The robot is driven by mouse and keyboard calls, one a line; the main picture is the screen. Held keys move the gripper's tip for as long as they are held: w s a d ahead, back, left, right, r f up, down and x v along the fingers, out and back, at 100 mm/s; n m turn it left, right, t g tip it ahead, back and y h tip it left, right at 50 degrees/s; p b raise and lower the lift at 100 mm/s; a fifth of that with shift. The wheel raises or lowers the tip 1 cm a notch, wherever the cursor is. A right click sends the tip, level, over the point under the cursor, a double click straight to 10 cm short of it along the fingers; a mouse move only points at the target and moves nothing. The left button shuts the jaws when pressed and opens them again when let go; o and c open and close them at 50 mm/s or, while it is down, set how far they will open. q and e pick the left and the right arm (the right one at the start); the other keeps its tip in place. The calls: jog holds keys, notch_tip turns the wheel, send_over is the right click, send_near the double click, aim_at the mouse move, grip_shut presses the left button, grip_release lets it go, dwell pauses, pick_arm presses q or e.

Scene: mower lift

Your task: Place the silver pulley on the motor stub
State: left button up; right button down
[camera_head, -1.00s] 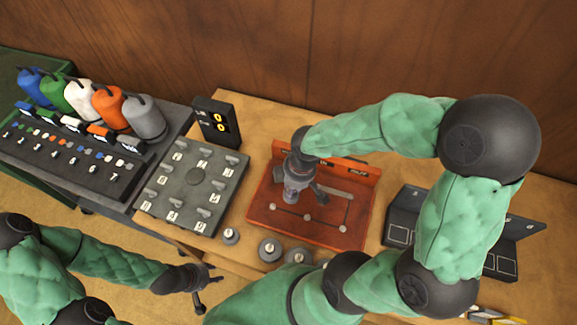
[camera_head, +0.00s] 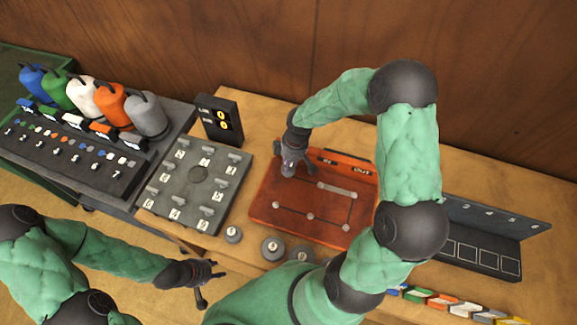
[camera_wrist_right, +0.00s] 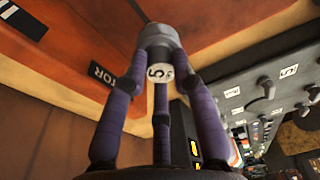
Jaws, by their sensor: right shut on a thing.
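My right gripper (camera_head: 290,168) is over the back left part of the orange tray (camera_head: 262,214). In the right wrist view its purple fingers (camera_wrist_right: 158,55) are shut around a grey, round, silver-looking pulley (camera_wrist_right: 157,37) with a white number label. The tray's back wall carries labels, one ending in "TOR" in the wrist view. The motor stub is not clearly visible; the gripper covers that part of the tray. I cannot tell whether the pulley touches anything below. My left gripper (camera_head: 207,283) is open and empty at the front left, off the table edge.
Several grey round pieces (camera_head: 272,248) stand along the table front. A grey board with levers (camera_head: 198,175) and a black display box (camera_head: 218,120) are left of the tray. A dark slotted rack (camera_head: 482,240) is at right. Coloured bottles (camera_head: 112,103) stand far left.

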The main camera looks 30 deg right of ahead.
jog(key=shift+w+d+f, duration=0.15)
jog(key=shift+w+f, duration=0.3)
jog(key=shift+f, duration=1.6)
jog(key=shift+f, duration=0.15)
jog(key=c, duration=1)
grip_release()
notch_tip(320, 180, up, 12)
jog(key=s+d, duration=0.1)
jog(key=shift+s+p, duration=0.15)
jog(key=shift+p, duration=0.3)
